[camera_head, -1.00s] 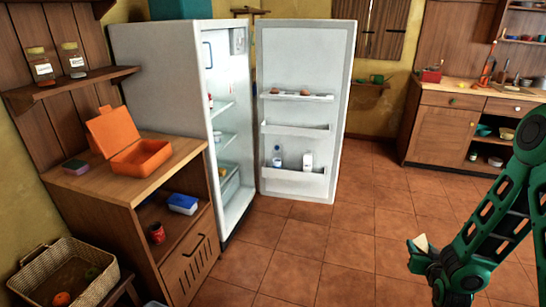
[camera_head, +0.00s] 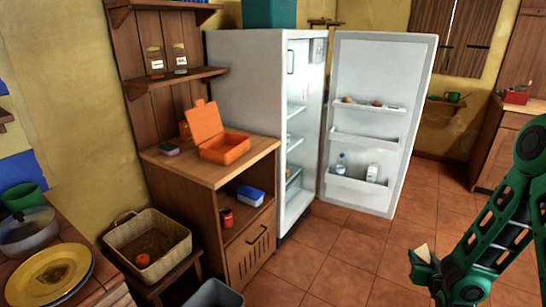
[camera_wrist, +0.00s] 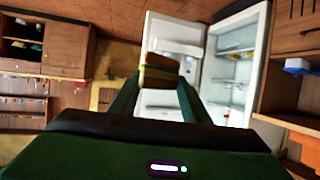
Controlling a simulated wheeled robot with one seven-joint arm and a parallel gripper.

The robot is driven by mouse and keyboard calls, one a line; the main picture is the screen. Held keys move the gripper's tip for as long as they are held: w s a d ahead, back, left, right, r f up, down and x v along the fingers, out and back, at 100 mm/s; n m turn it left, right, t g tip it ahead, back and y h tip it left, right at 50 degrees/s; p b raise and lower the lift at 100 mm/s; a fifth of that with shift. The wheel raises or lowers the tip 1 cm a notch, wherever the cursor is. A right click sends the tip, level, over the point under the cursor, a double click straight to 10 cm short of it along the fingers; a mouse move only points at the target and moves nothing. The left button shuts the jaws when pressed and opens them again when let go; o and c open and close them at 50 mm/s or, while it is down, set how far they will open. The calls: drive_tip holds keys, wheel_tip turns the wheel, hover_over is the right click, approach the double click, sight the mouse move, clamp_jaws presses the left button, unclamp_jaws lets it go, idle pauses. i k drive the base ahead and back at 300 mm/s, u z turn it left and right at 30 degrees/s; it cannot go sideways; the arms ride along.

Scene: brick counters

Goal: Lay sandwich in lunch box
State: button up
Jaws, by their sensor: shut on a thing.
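My gripper (camera_head: 422,264) is at the lower right of the head view, shut on the sandwich (camera_head: 424,251), a small pale wedge between its fingertips. In the wrist view the sandwich (camera_wrist: 158,73) shows as a brown-edged piece with a green and yellow layer, held between the two fingers. The orange lunch box (camera_head: 224,150) stands open on the wooden cabinet, its lid raised at the back left. The box is well to the left of my gripper and farther off. Its inside is only partly visible.
The fridge door (camera_head: 378,125) stands open between the cabinet (camera_head: 205,170) and the right side. A sponge (camera_head: 169,149) lies left of the box. A wicker basket (camera_head: 150,243) and a grey bin (camera_head: 215,294) stand before the cabinet. Tiled floor (camera_head: 330,255) is clear ahead.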

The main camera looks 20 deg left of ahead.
sight(225, 148)
drive_tip(key=u, duration=0.75)
drive_tip(key=i, duration=1)
